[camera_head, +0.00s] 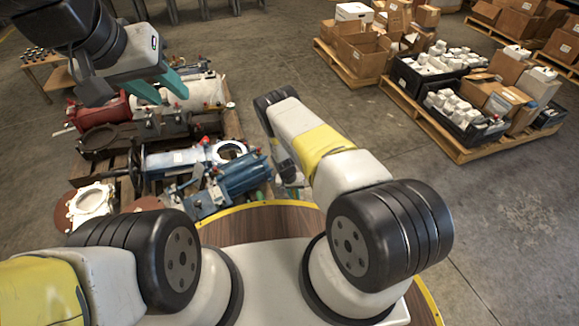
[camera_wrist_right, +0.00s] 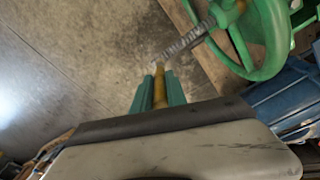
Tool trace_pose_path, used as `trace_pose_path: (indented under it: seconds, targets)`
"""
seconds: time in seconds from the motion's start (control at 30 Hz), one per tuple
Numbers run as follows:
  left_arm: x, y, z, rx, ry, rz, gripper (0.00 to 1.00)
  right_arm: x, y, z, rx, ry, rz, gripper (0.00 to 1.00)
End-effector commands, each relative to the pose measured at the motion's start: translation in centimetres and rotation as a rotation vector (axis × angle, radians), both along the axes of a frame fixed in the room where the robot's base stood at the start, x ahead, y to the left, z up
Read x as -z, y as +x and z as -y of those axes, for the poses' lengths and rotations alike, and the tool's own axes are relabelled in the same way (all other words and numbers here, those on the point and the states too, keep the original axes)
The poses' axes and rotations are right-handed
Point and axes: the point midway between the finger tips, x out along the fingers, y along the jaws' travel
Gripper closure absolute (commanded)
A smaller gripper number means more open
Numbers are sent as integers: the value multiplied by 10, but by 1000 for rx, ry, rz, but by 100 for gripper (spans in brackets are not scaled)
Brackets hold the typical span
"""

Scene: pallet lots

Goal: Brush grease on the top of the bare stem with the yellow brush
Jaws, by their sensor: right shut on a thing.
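In the right wrist view, my right gripper (camera_wrist_right: 158,78) is shut on the yellow brush (camera_wrist_right: 160,92), whose yellow part shows between the two teal fingers. The brush's far end is pale and blurred. A grey, threaded-looking bare stem (camera_wrist_right: 188,42) slants from the green handwheel (camera_wrist_right: 262,40) down to the brush end. The two overlap in this view; I cannot tell whether they touch. My left gripper (camera_head: 170,95) is at the upper left, fingers apart and empty, above the pallet of valves.
A pallet of valves and pipe parts lies ahead left, with a blue valve body (camera_head: 240,175) and a white ring flange (camera_head: 90,203). Pallets with cardboard boxes (camera_head: 362,52) and black crates (camera_head: 465,125) stand at the right. The concrete floor between is clear.

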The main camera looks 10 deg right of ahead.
Motion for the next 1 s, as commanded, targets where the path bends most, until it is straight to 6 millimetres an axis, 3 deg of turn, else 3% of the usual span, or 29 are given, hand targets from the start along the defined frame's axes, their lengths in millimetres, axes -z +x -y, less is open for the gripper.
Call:
trace_pose_path:
  seconds: [0.37, 0.7, 1.0]
  targets:
    - [0, 0, 0, 0, 0, 0, 64, 4, 0, 4, 1, -1, -1, 100]
    - [0, 0, 0, 0, 0, 0, 64, -2, 5, 23, 2, 0, 0, 100]
    - [0, 0, 0, 0, 0, 0, 64, 2, 2, 9, -3, 0, -1, 100]
